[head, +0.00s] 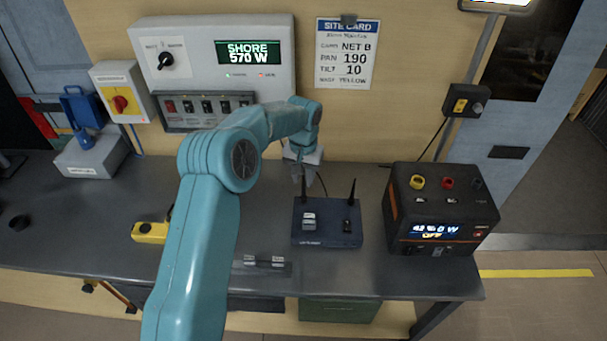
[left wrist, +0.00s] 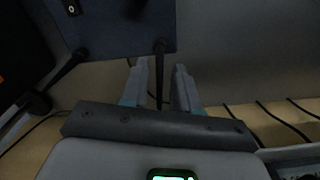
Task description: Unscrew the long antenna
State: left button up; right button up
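A dark blue router box (head: 327,238) stands on the bench with one black antenna at each back corner. The left antenna (head: 304,187) rises to my left gripper (head: 303,172); its upper part is hard to make out there. The right antenna (head: 352,192) stands free. In the left wrist view the router (left wrist: 115,25) is at the top. My left gripper (left wrist: 159,88) is open, its two grey fingers on either side of an antenna (left wrist: 160,70), with visible gaps. The other antenna (left wrist: 66,68) is off to the left. My right gripper is not in view.
A black power unit (head: 440,210) stands right of the router. A wall panel reading SHORE (head: 213,52) and a switch strip (head: 205,110) are behind my arm. A yellow device (head: 150,232) lies left on the bench (head: 90,215). A small holder (head: 262,263) lies near the front edge.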

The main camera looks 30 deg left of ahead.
pick_arm(q)
jog(key=m, duration=0.2)
jog(key=shift+m+p, duration=0.3)
jog(key=shift+p, duration=0.05)
jog(key=shift+m, duration=0.7)
jog(key=m, duration=0.4)
jog(key=shift+a+p, duration=0.1)
jog(key=shift+p, duration=0.3)
grip_shut()
jog(key=shift+f+n+b, duration=0.1)
jog(key=shift+n+b, duration=0.3)
jog(key=shift+n, duration=1.6)
